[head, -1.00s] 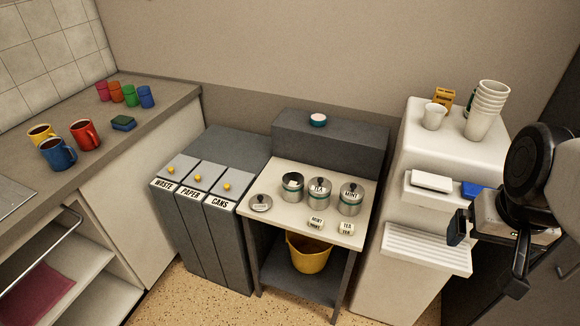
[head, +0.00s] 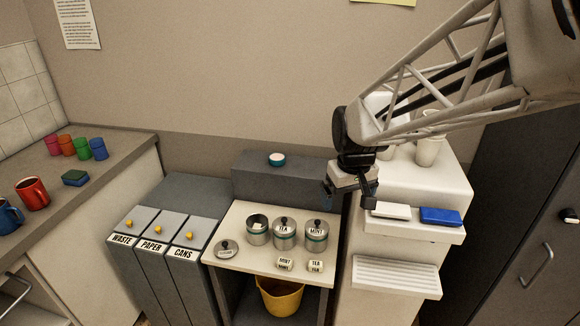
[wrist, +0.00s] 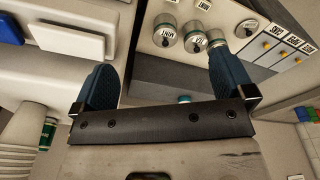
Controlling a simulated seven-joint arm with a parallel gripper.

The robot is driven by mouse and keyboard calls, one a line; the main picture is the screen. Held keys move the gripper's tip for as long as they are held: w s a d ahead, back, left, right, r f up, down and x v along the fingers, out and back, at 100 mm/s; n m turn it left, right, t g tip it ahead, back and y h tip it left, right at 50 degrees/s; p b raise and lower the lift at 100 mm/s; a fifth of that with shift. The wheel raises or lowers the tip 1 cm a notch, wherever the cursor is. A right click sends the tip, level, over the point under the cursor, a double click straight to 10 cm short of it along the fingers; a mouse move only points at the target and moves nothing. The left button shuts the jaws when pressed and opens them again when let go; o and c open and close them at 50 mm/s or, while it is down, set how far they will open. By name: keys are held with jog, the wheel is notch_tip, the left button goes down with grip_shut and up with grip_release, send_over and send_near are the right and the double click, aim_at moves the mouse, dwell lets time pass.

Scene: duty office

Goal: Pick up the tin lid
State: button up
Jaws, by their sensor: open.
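The tin lid (head: 227,249), a grey metal disc with a dark knob, lies on the left part of the small cream-topped table (head: 240,275). It also shows at the top right of the wrist view (wrist: 247,28). Beside it stands an open tin (head: 257,231) without a lid. The TEA tin (head: 284,237) and the MINT tin (head: 314,239) wear their knobbed lids. My gripper (head: 349,195) is open and empty, in the air up and to the right of the tins, well apart from the lid. Its blue fingers (wrist: 163,82) are spread in the wrist view.
Small labelled MINT (head: 285,264) and TEA (head: 316,266) blocks sit at the table's front. A dark raised ledge (head: 285,182) carrying a white-and-teal round item (head: 277,160) backs the table. Bins (head: 165,250) stand left. A white unit (head: 390,285) with blue box (head: 440,217) stands right.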

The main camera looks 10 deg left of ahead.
jog(key=w+a+f+n, duration=0.1)
jog(key=w+a+f, duration=0.2)
jog(key=a, duration=0.2)
jog(key=w+a+f+n, duration=0.1)
jog(key=w+a+f, duration=0.2)
jog(key=a, duration=0.3)
jog(key=n+g, duration=0.1)
jog(key=n, duration=0.4)
send_over(225, 243)
notch_tip(225, 243, down, 20)
jog(key=shift+d+f, duration=0.15)
jog(key=shift+a+f+n, duration=0.3)
jog(key=shift+f, duration=1.25)
jog(key=shift+f, duration=0.1)
jog(key=shift+d+f, duration=0.1)
jog(key=shift+f, duration=2.4)
